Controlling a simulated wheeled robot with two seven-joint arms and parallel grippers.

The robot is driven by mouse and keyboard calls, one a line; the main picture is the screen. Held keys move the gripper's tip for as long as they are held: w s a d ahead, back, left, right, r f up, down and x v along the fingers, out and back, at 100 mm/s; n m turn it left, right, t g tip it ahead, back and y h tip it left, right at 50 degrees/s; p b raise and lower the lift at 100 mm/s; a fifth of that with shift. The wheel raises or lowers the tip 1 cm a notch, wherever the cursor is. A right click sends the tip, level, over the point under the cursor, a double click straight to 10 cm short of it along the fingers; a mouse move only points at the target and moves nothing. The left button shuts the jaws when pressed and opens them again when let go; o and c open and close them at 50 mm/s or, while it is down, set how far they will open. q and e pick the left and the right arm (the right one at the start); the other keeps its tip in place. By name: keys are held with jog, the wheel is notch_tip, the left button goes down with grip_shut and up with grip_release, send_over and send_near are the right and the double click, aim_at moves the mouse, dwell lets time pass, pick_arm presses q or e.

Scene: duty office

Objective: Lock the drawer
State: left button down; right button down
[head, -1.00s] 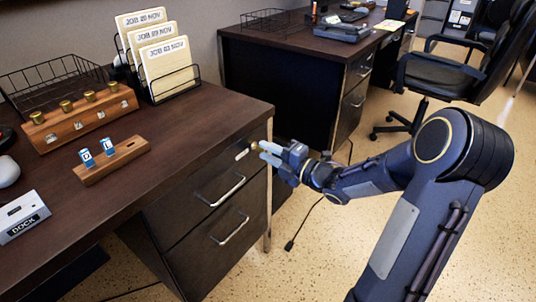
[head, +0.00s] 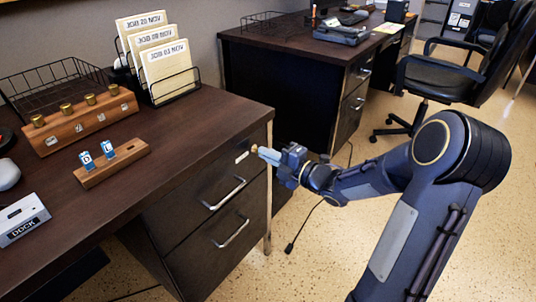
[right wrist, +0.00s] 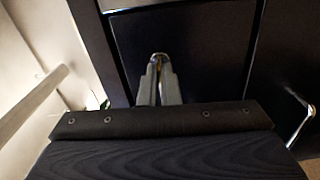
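The desk's upper drawer (head: 208,184) looks shut, flush with the front, with a bar handle and a small pale plate near its top edge. My right gripper (head: 262,151) is at the upper right corner of this drawer front, its fingers closed together on a small brass-coloured piece (head: 254,148), seemingly a key or lock part. In the right wrist view the fingertips (right wrist: 159,75) meet around this brass piece (right wrist: 159,56) against the dark front. The fingers hide most of it, so its turn angle cannot be told. My left gripper is not in view.
The desk top (head: 190,125) carries a wooden stand with blue D and L tags (head: 112,163), a wooden block with brass knobs (head: 80,121), a file rack (head: 163,65) and a DOCK box (head: 22,220). A lower drawer (head: 215,245) is below. A chair (head: 455,75) stands behind.

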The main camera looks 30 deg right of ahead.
jog(key=m+p, duration=0.3)
jog(key=m, duration=0.5)
jog(key=shift+r, duration=0.1)
jog(key=m+p, duration=0.2)
jog(key=m, duration=0.3)
jog(key=shift+p, duration=0.3)
jog(key=shift+m+p, duration=1.2)
jog(key=shift+m, duration=1)
jog(key=c, duration=1.6)
grip_release()
jog(key=shift+c, duration=0.2)
jog(key=p+v, duration=0.1)
jog(key=v, duration=0.7)
